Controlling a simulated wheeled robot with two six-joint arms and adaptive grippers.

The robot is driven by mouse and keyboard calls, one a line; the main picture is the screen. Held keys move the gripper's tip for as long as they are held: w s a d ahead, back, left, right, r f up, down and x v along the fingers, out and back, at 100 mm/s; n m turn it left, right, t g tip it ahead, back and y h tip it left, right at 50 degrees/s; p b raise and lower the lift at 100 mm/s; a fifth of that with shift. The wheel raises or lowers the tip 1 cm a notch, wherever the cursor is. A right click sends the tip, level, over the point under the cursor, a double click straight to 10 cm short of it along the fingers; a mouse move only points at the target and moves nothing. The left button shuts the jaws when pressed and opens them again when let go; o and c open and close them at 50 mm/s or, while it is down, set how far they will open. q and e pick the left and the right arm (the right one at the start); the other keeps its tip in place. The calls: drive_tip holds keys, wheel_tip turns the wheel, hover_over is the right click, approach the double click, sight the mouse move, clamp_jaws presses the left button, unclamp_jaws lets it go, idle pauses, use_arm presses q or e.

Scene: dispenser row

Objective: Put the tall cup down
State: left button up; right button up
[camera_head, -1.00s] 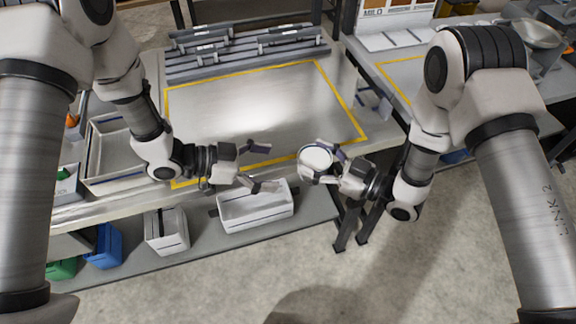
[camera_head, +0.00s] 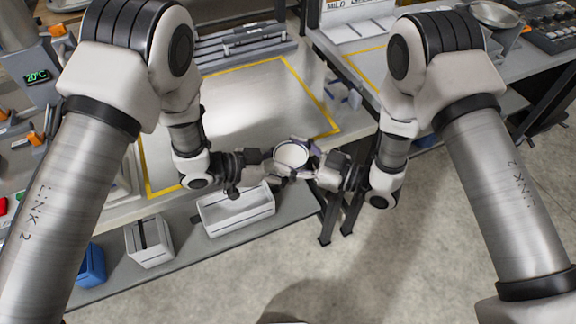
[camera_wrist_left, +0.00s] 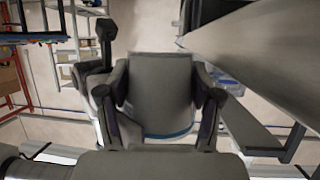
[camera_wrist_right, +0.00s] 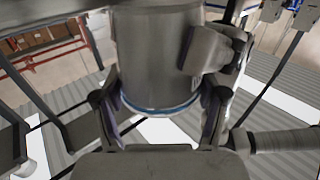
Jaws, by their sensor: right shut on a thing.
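The tall cup (camera_head: 291,154) is a grey cylinder with a pale round top, held upright in front of the bench edge. A blue band shows near its lower end in the left wrist view (camera_wrist_left: 160,90) and the right wrist view (camera_wrist_right: 158,60). My right gripper (camera_head: 303,166) is shut on the cup from the right. My left gripper (camera_head: 275,160) is at the cup from the left, its fingers on either side of the wall; they look open, and contact is hard to tell.
The bench top (camera_head: 235,100) has a yellow-outlined clear area behind the grippers. Grey rails (camera_head: 245,45) lie along its back. A white bin (camera_head: 236,208) and a grey box (camera_head: 150,242) stand on the lower shelf. A second bench (camera_head: 350,50) is at the right.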

use_arm(q)
drive_tip(key=shift+s, duration=0.15)
drive_tip(key=shift+c, duration=1.3)
use_arm(e)
drive_tip(key=shift+w, duration=0.1)
use_arm(q)
drive_tip(key=shift+c, duration=0.7)
use_arm(e)
drive_tip(key=o, duration=1.5)
drive_tip(key=shift+o, duration=0.2)
drive_tip(key=shift+d, duration=0.1)
